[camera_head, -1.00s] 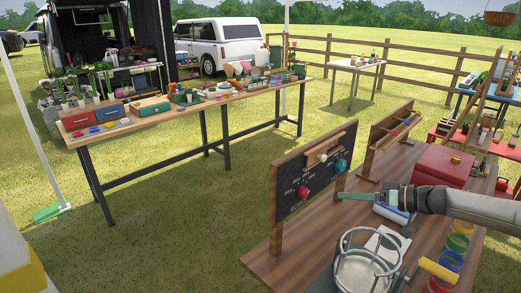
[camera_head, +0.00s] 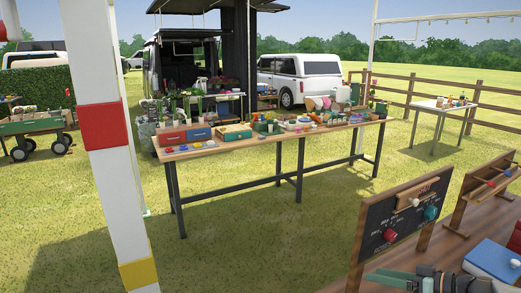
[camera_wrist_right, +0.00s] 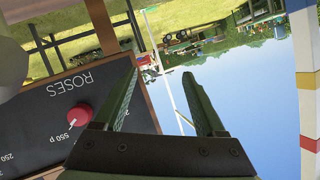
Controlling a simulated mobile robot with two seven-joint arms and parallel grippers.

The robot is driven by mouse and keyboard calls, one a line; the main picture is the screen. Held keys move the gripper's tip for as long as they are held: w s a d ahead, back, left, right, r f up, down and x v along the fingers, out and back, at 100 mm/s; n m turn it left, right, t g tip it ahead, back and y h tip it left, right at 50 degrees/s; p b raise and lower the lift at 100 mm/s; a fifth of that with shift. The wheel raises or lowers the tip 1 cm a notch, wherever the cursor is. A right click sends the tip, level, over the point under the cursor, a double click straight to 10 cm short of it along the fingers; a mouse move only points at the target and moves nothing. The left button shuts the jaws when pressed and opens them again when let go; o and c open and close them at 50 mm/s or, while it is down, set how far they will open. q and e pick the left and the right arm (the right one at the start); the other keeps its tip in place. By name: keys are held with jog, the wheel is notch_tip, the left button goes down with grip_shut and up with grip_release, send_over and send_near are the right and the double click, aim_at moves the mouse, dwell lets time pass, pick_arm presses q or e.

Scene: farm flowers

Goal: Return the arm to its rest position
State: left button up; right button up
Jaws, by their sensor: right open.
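My right gripper (camera_head: 378,279) is at the lower right of the head view, in front of the lower part of a wood-framed chalkboard sign (camera_head: 374,244). In the right wrist view its two dark green fingers (camera_wrist_right: 160,74) are spread with nothing between them. That view is tilted, and the chalkboard (camera_wrist_right: 35,135), with the word ROSES and a red knob (camera_wrist_right: 79,114), fills the left side beside one finger. I cannot tell whether the finger touches the board. My left gripper is not in view.
A brown table (camera_head: 455,240) at the right carries the sign, a wooden rack (camera_head: 458,217) and a blue item (camera_head: 492,261). A long table (camera_head: 240,146) with pots and boxes stands behind. A white post (camera_head: 105,170) rises at left. Open grass lies between.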

jog(key=s+a+f+n, duration=0.1)
jog(key=s+a+f, duration=0.3)
jog(key=a, duration=0.5)
jog(key=s+a+f+y, duration=0.1)
jog(key=s+a+f, duration=0.25)
jog(key=a, duration=0.65)
jog(key=s+a+f+n, duration=0.1)
jog(key=s+a+f, duration=0.25)
jog(key=a, duration=0.55)
jog(key=s+d+f+m+h, duration=0.1)
jog(key=s+d+f+h, duration=0.3)
jog(key=s+f, duration=0.2)
jog(key=s+d+f+m+g+h, duration=0.1)
jog(key=s+d+f+h, duration=0.3)
jog(key=s, duration=0.5)
jog(key=shift+s+d+f+m, duration=0.35)
jog(key=shift+d+f+m, duration=0.35)
jog(key=shift+d+f, duration=0.15)
jog(key=shift+a, duration=0.1)
